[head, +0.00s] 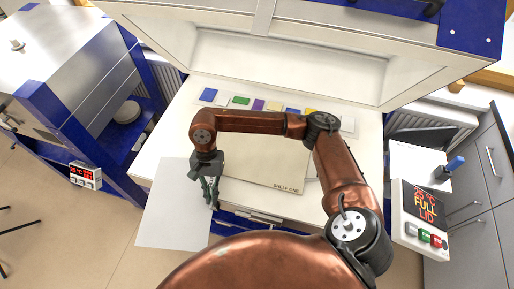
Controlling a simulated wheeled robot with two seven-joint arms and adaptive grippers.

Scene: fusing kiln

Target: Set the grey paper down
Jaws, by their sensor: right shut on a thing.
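A pale grey sheet of paper (168,212) hangs at the left front of the white kiln bed, partly past its front edge. My right gripper (212,200) is shut on the sheet's right edge. The cream shelf marked "SHELF ONE" (270,172) lies on the bed, right of the paper, partly hidden behind my right arm. My left gripper is not in view.
Several coloured glass pieces, such as a green one (241,101), lie in a row along the back of the bed. The raised kiln lid (290,60) stands behind. A controller reading "FULL LID" (424,205) is at the right, and a small red display (84,174) at the left.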

